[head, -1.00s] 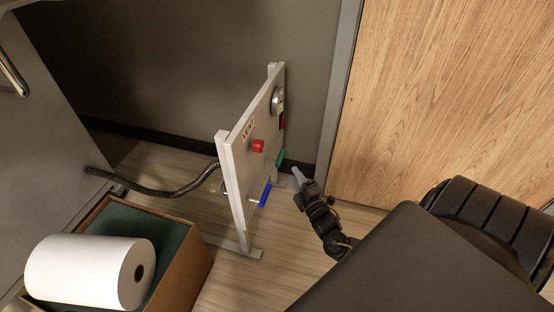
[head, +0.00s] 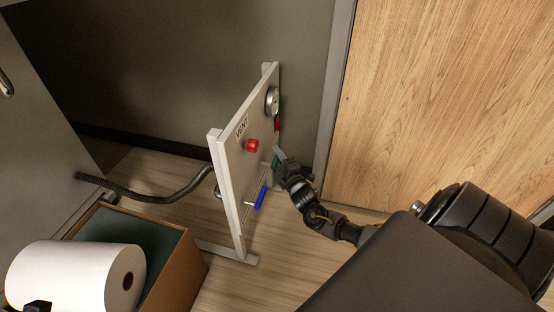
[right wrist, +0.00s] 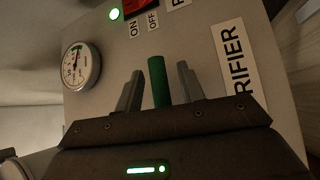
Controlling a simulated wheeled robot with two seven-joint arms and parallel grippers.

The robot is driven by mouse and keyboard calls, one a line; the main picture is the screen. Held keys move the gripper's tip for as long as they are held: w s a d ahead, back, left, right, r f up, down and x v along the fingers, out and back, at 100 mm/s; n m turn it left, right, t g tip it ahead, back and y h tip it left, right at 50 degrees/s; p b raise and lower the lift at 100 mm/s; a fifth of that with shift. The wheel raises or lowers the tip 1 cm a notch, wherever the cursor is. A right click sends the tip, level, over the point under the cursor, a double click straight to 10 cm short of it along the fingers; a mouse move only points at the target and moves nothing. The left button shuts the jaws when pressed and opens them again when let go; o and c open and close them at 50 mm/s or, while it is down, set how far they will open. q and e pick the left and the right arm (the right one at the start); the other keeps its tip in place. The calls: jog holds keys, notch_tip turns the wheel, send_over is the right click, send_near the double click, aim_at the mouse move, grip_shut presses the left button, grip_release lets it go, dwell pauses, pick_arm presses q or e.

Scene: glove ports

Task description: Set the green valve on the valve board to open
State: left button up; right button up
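The valve board (head: 236,178) stands upright on the floor, seen at a steep angle in the head view. The green valve (head: 275,162) is a small handle low on its far part. In the right wrist view the green valve handle (right wrist: 158,82) stands between the two fingers of my right gripper (right wrist: 158,90), with a gap on both sides. My right gripper (head: 280,158) is open at the board in the head view and partly hides the green valve. A blue handle (head: 261,197) sits nearer on the board. My left gripper is not identifiable.
The board also carries a red knob (head: 252,145), a round gauge (right wrist: 80,66), a lit green lamp (right wrist: 114,14) and a red switch (right wrist: 140,5). A cardboard box (head: 182,275) with a white roll (head: 70,278) stands at left. A wooden door (head: 450,100) is at right.

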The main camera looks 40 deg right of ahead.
jog(key=shift+c, duration=0.3)
grip_shut()
